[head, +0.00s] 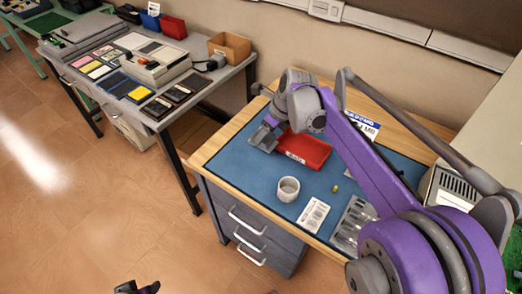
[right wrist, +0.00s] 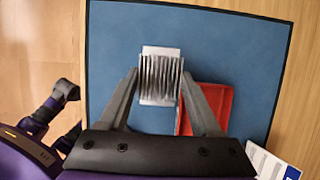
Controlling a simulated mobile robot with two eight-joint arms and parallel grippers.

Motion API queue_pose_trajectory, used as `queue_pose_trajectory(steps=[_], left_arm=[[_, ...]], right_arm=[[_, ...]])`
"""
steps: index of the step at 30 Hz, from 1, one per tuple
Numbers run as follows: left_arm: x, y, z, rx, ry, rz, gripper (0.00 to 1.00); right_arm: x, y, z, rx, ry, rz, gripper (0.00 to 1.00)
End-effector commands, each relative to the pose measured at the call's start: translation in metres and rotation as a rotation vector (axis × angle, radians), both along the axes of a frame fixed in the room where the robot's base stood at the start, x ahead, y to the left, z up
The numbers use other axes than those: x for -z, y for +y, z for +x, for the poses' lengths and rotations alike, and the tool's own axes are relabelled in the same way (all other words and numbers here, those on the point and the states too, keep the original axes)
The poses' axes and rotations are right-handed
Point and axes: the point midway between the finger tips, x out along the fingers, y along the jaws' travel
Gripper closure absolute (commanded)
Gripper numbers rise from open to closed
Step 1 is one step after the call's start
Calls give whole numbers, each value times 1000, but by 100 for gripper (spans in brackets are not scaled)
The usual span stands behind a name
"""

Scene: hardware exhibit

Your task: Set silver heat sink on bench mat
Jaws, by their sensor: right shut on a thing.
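The silver heat sink (right wrist: 160,76), a finned block, is between the fingers of my right gripper (right wrist: 157,85), which is shut on it. In the head view the heat sink (head: 263,139) shows at the tips of my right gripper (head: 268,130), over the left part of the blue bench mat (head: 250,170). In the right wrist view the mat (right wrist: 215,40) lies beneath it. I cannot tell whether the heat sink touches the mat. Part of my left gripper (head: 137,287) shows at the bottom edge of the head view, clear of the bench; its jaws are unclear.
A red tray (head: 305,149) lies right beside the heat sink. A white cup (head: 288,189), a label card (head: 313,215), a small brass piece (head: 335,188) and a clear compartment tray (head: 353,224) are on the mat too. The mat's front left area is clear.

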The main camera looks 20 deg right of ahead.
Motion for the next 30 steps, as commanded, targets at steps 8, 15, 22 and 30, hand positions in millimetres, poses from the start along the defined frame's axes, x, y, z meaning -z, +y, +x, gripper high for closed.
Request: queue_pose_trajectory(steps=[8, 15, 22, 30], left_arm=[[5, 0, 0, 0, 2, 0, 50], [11, 0, -1, 0, 3, 0, 50], [10, 0, -1, 0, 3, 0, 50], [12, 0, -1, 0, 4, 0, 50]], right_arm=[[33, 0, 0, -2, 1, 0, 66], [64, 0, 0, -4, 1, 0, 66], [67, 0, 0, -4, 1, 0, 66], [69, 0, 0, -4, 1, 0, 14]])
